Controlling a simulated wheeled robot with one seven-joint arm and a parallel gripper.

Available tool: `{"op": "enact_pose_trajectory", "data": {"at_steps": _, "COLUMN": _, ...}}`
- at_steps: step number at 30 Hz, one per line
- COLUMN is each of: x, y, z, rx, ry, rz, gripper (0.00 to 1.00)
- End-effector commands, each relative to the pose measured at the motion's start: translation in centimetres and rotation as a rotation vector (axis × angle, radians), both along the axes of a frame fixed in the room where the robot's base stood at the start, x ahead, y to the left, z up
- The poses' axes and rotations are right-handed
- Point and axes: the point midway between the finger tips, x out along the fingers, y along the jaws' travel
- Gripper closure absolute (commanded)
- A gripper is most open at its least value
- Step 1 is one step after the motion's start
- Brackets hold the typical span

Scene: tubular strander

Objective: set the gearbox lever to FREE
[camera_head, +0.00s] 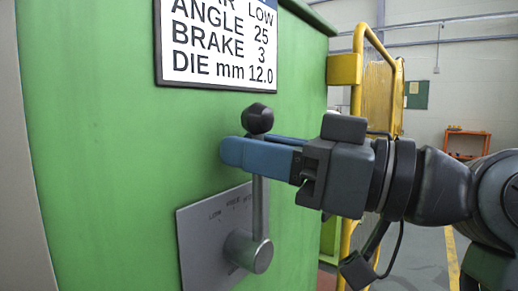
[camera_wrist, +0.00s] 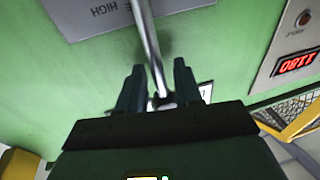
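The gearbox lever (camera_head: 260,200) is a grey rod with a black ball knob (camera_head: 257,118), rising nearly upright from a round hub (camera_head: 248,252). The hub sits on a grey plate (camera_head: 205,245) with small labels along its upper edge, hard to read. The rod stands by the rightmost label. My gripper (camera_head: 245,152) comes from the right, its blue fingers at the rod just below the knob. In the wrist view the lever (camera_wrist: 147,35) runs between the two fingers (camera_wrist: 157,75), with gaps visible beside it. The plate (camera_wrist: 95,15) there shows HIGH.
The green machine panel (camera_head: 120,150) lies close behind the lever. A white sign (camera_head: 215,45) is fixed above it. A yellow guard frame (camera_head: 357,80) stands to the right, behind my arm. A panel with a red display (camera_wrist: 298,62) shows at right in the wrist view.

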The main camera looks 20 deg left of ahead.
Motion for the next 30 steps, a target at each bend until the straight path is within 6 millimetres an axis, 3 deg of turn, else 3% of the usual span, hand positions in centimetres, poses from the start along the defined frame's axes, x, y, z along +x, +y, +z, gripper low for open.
{"op": "enact_pose_trajectory", "data": {"at_steps": 5, "x": -0.1, "y": -1.1, "z": -0.2, "rx": 0.001, "ry": 0.0, "rz": -0.003, "gripper": 0.66}}
{"op": "enact_pose_trajectory", "data": {"at_steps": 18, "x": -0.9, "y": -7.2, "z": -0.9, "rx": 0.0, "ry": 0.0, "rz": -0.002, "gripper": 0.66}}
{"op": "enact_pose_trajectory", "data": {"at_steps": 30, "x": -1.1, "y": -7.7, "z": -0.9, "rx": 0.0, "ry": 0.001, "rz": 0.0, "gripper": 0.66}}
